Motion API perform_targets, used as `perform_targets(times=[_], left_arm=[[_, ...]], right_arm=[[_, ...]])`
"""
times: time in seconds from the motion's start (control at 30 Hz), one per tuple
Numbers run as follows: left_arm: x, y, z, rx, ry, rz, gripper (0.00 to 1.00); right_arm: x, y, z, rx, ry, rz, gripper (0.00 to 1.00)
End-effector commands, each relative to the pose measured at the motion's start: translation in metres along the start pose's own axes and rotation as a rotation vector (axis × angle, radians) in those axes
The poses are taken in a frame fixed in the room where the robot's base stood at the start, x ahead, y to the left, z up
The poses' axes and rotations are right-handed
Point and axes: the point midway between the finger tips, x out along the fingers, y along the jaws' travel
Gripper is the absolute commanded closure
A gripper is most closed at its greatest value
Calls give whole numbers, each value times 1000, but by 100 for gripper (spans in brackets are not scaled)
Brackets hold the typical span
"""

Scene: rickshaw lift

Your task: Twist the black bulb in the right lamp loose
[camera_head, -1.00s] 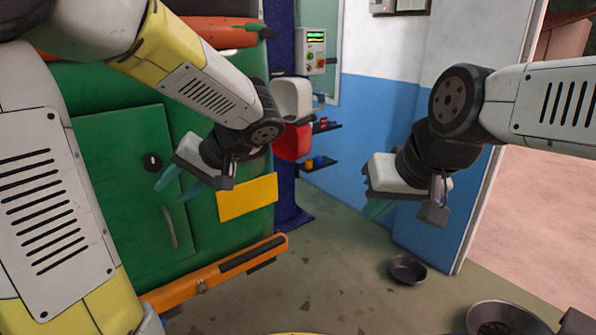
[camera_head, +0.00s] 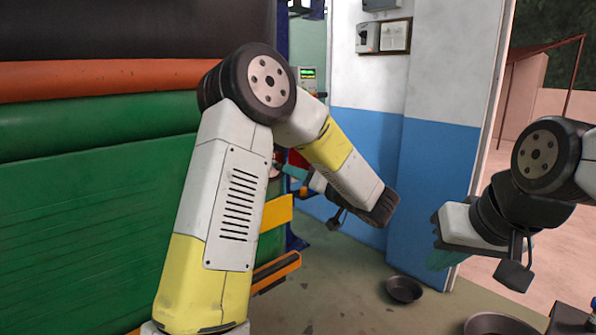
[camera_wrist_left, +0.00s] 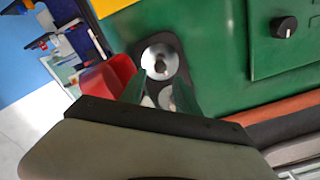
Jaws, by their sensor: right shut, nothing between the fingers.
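The lamp (camera_wrist_left: 160,60) is a silver round reflector with a small dark centre, in a dark surround on the green panel in the left wrist view. The dark spot (camera_wrist_left: 160,67) in its middle may be the black bulb; it is too small to be sure. My left gripper's teal fingers (camera_wrist_left: 158,88) stand apart, pointing at the lamp; no hold on the bulb shows. In the head view my left gripper (camera_head: 292,172) is by the vehicle's edge, partly hidden by my arm. My right gripper (camera_head: 440,259) is shut and empty, away at the right.
A red lamp cover (camera_wrist_left: 105,78) stands out beside the reflector. The green vehicle body (camera_head: 90,220) fills the left, with a yellow plate (camera_head: 278,212) and an orange bumper (camera_head: 277,271). A dark bowl (camera_head: 404,289) lies on the open floor.

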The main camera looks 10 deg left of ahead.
Motion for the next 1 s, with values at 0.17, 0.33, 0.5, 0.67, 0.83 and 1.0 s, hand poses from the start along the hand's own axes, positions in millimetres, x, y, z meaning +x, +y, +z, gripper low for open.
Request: perform_targets(times=[0.17, 0.33, 0.5, 0.67, 0.83, 1.0], left_arm=[[26, -1, 1, 0, -2, -2, 62], [51, -1, 1, 1, -3, -2, 62], [63, 0, 0, 106, -1, 0, 62], [63, -1, 0, 354, -1, 0, 62], [61, 0, -1, 629, 2, 0, 62], [62, 0, 0, 839, 1, 0, 62]], right_arm=[[0, 0, 0, 0, 0, 0, 100], [0, 0, 0, 0, 0, 0, 100], [0, 0, 0, 0, 0, 0, 100], [0, 0, 0, 0, 0, 0, 100], [0, 0, 0, 0, 0, 0, 100], [0, 0, 0, 0, 0, 0, 100]])
